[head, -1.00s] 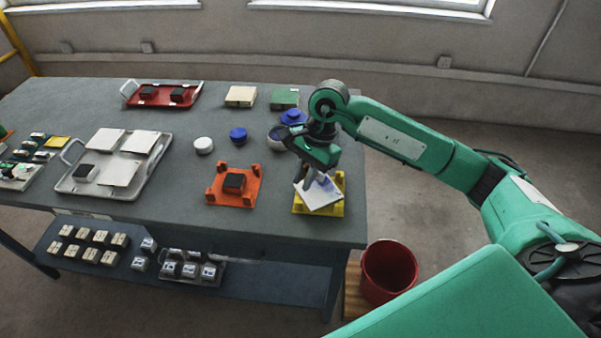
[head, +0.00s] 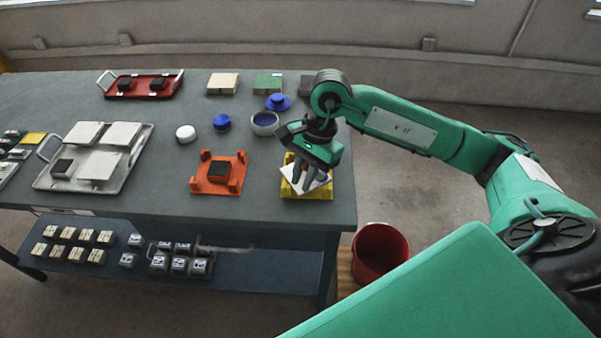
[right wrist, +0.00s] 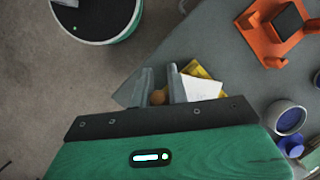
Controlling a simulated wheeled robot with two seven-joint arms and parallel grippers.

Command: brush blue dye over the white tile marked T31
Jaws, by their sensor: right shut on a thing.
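A white tile (head: 291,178) lies on a yellow stand (head: 318,193) near the table's right edge, partly hidden by my right gripper. A bluish patch shows at its right side; no marking on it is legible. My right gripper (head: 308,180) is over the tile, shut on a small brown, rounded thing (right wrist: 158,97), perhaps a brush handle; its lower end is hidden. The tile also shows in the right wrist view (right wrist: 203,88), just beyond the fingers. A bowl with blue inside (head: 265,123) stands behind the stand. My left gripper is not in view.
An orange stand (head: 233,185) with a dark block is left of the yellow one. A blue round pot (head: 222,122), a white round one (head: 186,134) and a blue lid-like piece (head: 278,103) stand behind. A tray with white tiles (head: 47,183) is at left. A red bucket (head: 380,250) stands below.

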